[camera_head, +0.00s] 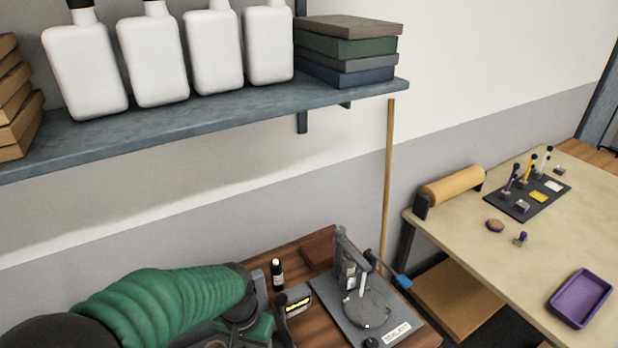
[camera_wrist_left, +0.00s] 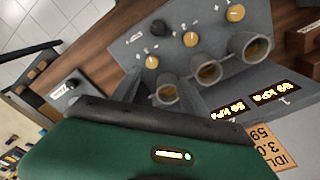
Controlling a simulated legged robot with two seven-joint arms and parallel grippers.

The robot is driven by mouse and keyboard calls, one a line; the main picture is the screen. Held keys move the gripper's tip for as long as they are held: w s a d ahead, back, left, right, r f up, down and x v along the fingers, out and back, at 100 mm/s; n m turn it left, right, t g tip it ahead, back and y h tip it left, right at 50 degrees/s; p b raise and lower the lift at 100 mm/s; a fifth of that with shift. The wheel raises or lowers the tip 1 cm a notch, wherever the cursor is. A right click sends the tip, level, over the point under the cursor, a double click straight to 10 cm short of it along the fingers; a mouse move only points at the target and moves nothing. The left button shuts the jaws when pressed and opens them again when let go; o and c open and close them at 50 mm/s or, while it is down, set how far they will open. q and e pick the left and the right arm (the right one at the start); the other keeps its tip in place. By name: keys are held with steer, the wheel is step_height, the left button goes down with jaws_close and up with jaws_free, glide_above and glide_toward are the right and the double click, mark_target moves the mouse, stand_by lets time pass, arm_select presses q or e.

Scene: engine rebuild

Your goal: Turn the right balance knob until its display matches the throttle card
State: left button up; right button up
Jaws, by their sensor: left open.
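The balance panel shows in the left wrist view as a grey housing (camera_wrist_left: 125,40) with brass knobs: a near one (camera_wrist_left: 152,62), a middle one (camera_wrist_left: 190,40) and a far one (camera_wrist_left: 235,13). Brass-lined round ports (camera_wrist_left: 208,72) sit below them. Two lit displays show, seemingly 58 kPa (camera_wrist_left: 228,108) and 59 kPa (camera_wrist_left: 274,92). A tan card (camera_wrist_left: 272,145) is partly cut off and reads about "IDL 3.0 59". My left gripper (camera_wrist_left: 160,80) is open, its fingers either side of the near port, close to the near knob; contact is unclear. It also shows in the head view (camera_head: 274,292). My right gripper is out of view.
A shelf (camera_head: 200,108) with white bottles hangs above. The table at right holds a purple tray (camera_head: 580,298) and a dark mat (camera_head: 520,207).

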arm_select(q)
steer(key=s+a+f+b, duration=0.1)
steer(key=s+f, duration=0.1)
steer(key=s+a+f+n+t+b, duration=0.1)
steer(key=s+a+f+b, duration=0.1)
steer(key=s+f, duration=0.1)
steer(key=s+a+f+n+b, duration=0.1)
steer(key=s+f+b, duration=0.1)
steer(key=f, duration=0.1)
steer(key=shift+s+a+f+t, duration=0.2)
steer(key=shift+s+t, duration=0.15)
steer(key=shift+t, duration=0.05)
steer(key=shift+s+a, duration=0.15)
steer(key=shift+s, duration=0.15)
steer(key=shift+w+r, duration=0.1)
steer(key=shift+w, duration=0.1)
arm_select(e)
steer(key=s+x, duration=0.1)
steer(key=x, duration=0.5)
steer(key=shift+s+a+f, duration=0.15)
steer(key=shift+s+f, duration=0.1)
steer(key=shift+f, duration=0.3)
